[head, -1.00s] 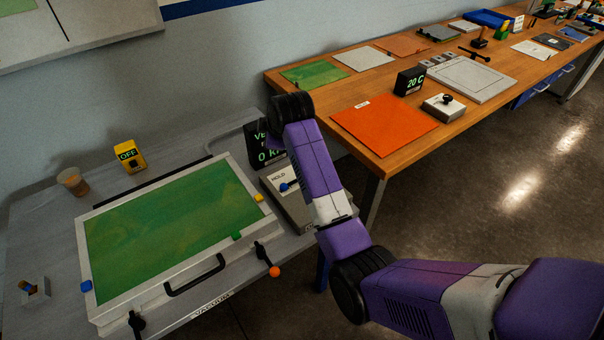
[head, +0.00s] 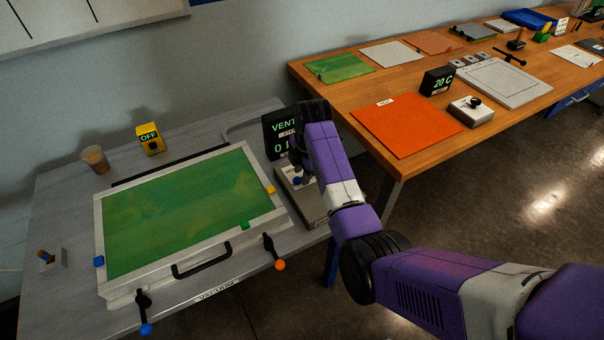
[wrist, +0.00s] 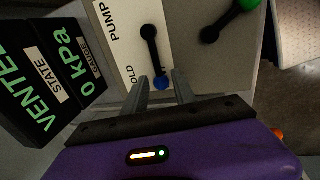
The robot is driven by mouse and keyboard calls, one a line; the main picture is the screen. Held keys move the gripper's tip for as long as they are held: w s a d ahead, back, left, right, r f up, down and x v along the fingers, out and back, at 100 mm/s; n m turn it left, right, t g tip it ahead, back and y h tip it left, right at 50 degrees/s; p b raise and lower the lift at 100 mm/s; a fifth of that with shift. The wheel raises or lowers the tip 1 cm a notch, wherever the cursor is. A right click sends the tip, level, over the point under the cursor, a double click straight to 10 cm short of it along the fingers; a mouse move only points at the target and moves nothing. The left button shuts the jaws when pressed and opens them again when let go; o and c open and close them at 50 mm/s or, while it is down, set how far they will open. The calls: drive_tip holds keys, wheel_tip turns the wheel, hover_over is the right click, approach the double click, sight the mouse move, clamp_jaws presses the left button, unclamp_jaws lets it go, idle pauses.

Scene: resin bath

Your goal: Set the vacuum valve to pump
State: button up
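In the wrist view, the vacuum valve is a black lever with a blue knob (wrist: 162,83) on a pale plate (wrist: 134,40). The plate reads PUMP on its upper left; a partly hidden label ending in OLD is by the knob end. The lever points toward my gripper (wrist: 160,76). My gripper is open, its two fingers on either side of the blue knob in the picture; contact cannot be told. The dark display (wrist: 30,90) reads VENTED, 0 kPa. In the head view my arm partly covers the valve box (head: 312,211) and display (head: 277,124).
A second lever with a green knob (wrist: 248,4) sits right of the valve. The bath's green-topped frame (head: 98,225), with handle and clamps, fills the grey table's middle. A yellow OFF box (head: 150,138) and cup (head: 95,159) stand behind. A wooden bench (head: 400,172) is at right.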

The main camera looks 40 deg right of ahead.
drive_tip(key=shift+w+f, duration=0.15)
drive_tip(key=shift+f, duration=0.45)
clamp_jaws()
idle(1.1)
